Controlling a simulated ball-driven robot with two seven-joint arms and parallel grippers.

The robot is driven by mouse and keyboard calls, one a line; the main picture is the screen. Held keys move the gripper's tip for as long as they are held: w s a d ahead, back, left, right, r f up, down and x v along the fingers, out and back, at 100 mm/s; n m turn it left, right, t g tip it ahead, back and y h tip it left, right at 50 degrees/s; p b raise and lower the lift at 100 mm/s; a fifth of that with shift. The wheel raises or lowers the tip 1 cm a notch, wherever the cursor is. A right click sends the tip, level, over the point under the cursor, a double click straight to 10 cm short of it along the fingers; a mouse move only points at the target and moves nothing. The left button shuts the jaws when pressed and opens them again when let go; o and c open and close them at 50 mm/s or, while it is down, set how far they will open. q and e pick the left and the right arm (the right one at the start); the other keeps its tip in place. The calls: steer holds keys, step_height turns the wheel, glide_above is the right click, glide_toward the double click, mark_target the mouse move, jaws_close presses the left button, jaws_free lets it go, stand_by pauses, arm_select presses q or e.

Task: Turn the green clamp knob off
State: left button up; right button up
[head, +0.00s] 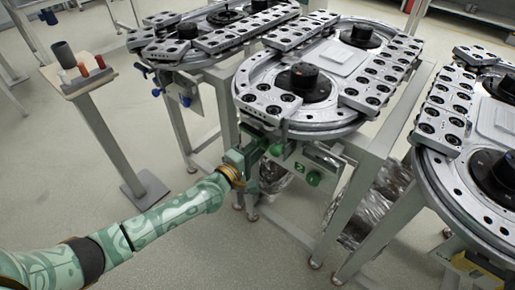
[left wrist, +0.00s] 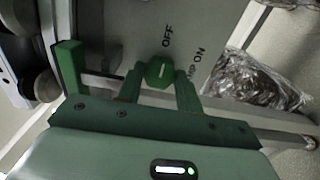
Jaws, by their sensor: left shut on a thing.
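The green clamp knob (left wrist: 159,72) sits on a grey panel (left wrist: 130,30) in the left wrist view. The word OFF is printed above it, and a label ending in ON is at its right, partly hidden. A short pale mark on the knob runs roughly up and down in that view. My left gripper (left wrist: 158,88) is shut on the knob, one finger on each side. In the head view my left gripper (head: 257,152) is at the front of the middle ring track (head: 250,85), below its rim, where it largely hides the held knob. My right gripper is not in view.
Another green knob (head: 313,178) is to the right on the same front, beside a green number label (head: 299,167). Further ring tracks stand left and right. Wrapped clear plastic (head: 372,210) lies beneath. A small stand (head: 90,78) is at left; open floor lies around my arm.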

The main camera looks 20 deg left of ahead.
arm_select(q)
steer(key=shift+f, duration=0.15)
steer(key=o, duration=1)
steer(key=p+v, duration=0.3)
steer(key=v, duration=1.3)
steer(key=shift+s+p, duration=0.2)
steer(key=shift+p, duration=0.1)
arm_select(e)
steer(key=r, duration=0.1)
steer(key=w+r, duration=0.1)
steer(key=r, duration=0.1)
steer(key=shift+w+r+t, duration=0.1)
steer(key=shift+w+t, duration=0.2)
